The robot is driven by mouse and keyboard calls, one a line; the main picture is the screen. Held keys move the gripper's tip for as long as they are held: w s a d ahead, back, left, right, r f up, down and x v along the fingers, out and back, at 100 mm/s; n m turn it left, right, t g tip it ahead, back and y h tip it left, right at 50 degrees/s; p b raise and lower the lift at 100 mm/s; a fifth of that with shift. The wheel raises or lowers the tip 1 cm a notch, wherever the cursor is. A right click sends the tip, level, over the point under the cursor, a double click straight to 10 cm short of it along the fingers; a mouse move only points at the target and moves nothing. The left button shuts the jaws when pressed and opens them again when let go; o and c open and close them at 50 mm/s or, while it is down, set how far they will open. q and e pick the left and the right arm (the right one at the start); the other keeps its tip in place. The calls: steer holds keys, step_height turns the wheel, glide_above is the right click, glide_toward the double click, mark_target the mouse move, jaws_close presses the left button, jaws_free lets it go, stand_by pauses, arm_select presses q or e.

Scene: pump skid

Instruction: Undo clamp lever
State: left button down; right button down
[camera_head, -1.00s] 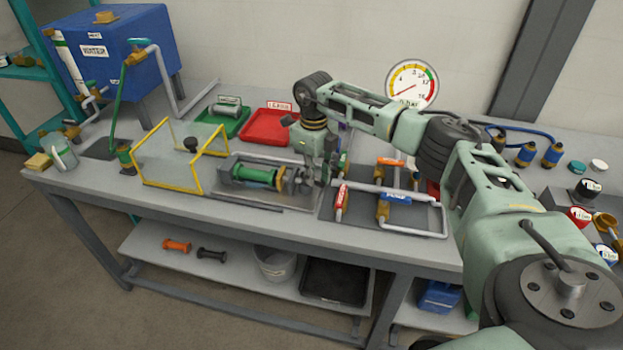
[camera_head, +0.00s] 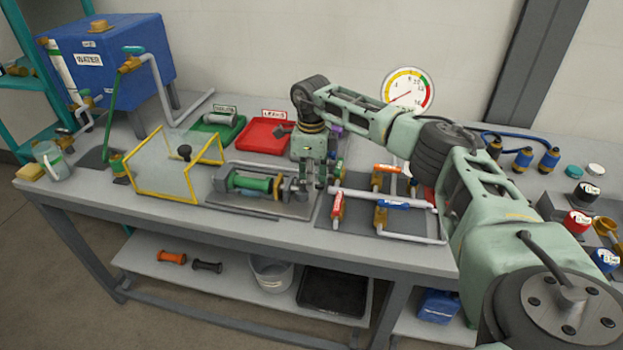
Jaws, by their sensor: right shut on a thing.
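The pump (camera_head: 250,184), a green cylinder with grey metal ends, lies on its base plate at the middle of the bench. My right gripper (camera_head: 318,182) points down at the right end of the pump, beside the pipework. It is shut on a small part there, which I take for the clamp lever; the fingers and wrist mostly hide it, so its angle cannot be told. My left gripper is out of view.
A yellow-framed clear guard (camera_head: 130,178) stands left of the pump. Pipework with red, orange and blue-handled valves (camera_head: 394,204) sits just right of my gripper. Behind are a green tray (camera_head: 203,126) and a red tray (camera_head: 262,137). A pressure gauge (camera_head: 408,88) is at the back.

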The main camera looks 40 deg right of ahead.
steer(key=shift+w+r, duration=0.1)
steer(key=shift+r, duration=0.05)
steer(key=c, duration=2)
jaws_free()
step_height(320, 180, up, 12)
steer(key=shift+f, duration=0.1)
